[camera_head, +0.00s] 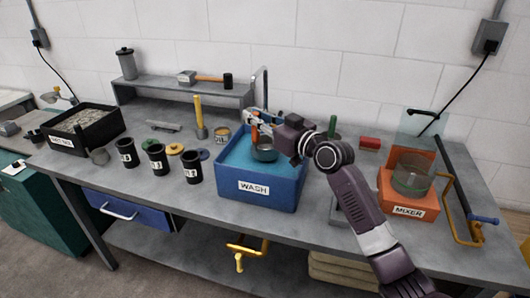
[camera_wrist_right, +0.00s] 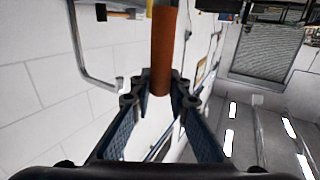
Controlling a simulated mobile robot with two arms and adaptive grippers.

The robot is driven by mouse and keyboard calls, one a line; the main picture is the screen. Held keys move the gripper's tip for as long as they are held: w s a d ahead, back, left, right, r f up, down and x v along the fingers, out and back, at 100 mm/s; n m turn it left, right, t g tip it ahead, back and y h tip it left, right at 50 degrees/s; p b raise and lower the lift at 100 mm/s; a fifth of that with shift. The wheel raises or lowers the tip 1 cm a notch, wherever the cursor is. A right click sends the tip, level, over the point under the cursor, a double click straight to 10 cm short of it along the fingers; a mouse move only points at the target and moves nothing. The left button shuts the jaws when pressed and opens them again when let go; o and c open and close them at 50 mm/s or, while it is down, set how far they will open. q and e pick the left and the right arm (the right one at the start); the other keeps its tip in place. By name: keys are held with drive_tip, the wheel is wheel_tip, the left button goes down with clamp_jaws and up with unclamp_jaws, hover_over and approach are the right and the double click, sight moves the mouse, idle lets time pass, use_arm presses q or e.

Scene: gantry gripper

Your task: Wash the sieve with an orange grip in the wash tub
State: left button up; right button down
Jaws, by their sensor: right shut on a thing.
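The sieve (camera_head: 264,155) shows as a small dark round bowl over the light-blue inside of the wash tub (camera_head: 254,190), a blue box with a WASH label. Whether it touches the water I cannot tell. Its orange grip (camera_head: 255,134) stands upright above the bowl. My right gripper (camera_head: 258,122) reaches in from the right over the tub and is shut on the orange grip. In the right wrist view the grip (camera_wrist_right: 165,45) runs between the fingertips (camera_wrist_right: 158,97). The sieve's bowl is not clear there. My left gripper is not in view.
A faucet (camera_head: 265,82) rises behind the tub. Several black canisters (camera_head: 158,160) stand left of it. A gravel tray (camera_head: 64,142) sits at far left. An orange mixer (camera_head: 404,200) with a clear shield is at right. A grey shelf (camera_head: 170,90) stands behind.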

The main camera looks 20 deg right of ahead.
drive_tip(key=shift+r+p, duration=2.25)
drive_tip(key=shift+r, duration=1.2)
drive_tip(key=shift+d+f, duration=0.1)
drive_tip(key=shift+f, duration=0.05)
